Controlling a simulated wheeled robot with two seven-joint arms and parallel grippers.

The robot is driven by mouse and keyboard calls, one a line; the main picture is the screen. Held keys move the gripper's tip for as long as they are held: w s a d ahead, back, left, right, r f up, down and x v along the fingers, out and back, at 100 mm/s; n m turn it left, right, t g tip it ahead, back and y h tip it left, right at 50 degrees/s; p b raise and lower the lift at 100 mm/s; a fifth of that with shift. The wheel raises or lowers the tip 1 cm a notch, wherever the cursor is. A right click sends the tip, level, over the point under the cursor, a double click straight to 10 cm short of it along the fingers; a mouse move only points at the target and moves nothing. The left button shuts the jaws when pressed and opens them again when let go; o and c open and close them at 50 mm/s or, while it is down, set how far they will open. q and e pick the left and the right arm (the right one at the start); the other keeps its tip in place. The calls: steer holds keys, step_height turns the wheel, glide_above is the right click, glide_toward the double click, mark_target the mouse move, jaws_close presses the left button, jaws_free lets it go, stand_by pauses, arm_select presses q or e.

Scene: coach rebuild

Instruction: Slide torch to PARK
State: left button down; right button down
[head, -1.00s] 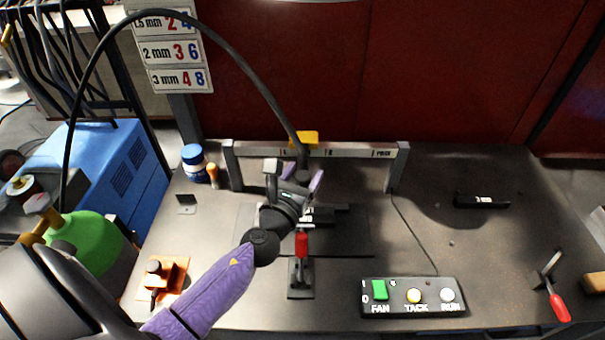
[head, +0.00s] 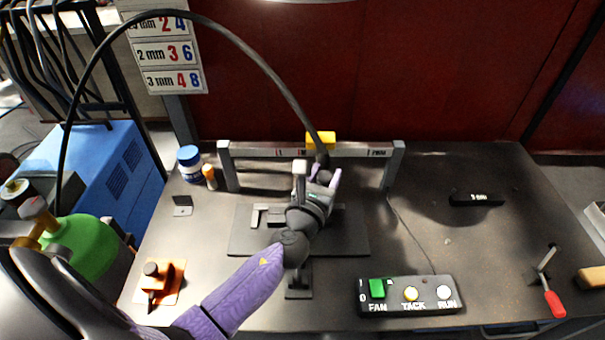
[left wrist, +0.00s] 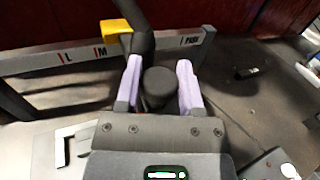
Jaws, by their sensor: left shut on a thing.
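The torch (left wrist: 158,88) is a dark cylinder hanging from a yellow carriage (head: 320,138) on a grey rail (head: 258,151). A black hose (head: 262,62) runs up from it. My left gripper (head: 323,180) is shut on the torch, with its pale purple fingers on both sides of it in the left wrist view (left wrist: 158,82). The carriage (left wrist: 117,31) sits just right of the M mark, left of the PARK mark (left wrist: 190,40). The torch tip is hidden behind the gripper. My right gripper is not in view.
Below the rail lies a dark plate (head: 347,240) with a clamp, partly hidden by my arm. A switch box (head: 410,296) stands at the front. The rail's right post (head: 393,168) stands beyond PARK. A blue-capped bottle (head: 190,165) is at the left.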

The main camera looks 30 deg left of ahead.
arm_select(q)
steer(key=w+d+b, duration=0.2)
steer(key=w+d, duration=0.4)
steer(key=d, duration=0.4)
steer(key=shift+d, duration=0.15)
steer(key=shift+w, duration=0.1)
steer(key=c, duration=0.6)
jaws_free()
steer(key=o, duration=0.4)
steer(key=shift+w+d, duration=0.15)
steer(key=shift+d, duration=0.05)
steer(key=shift+c, duration=0.2)
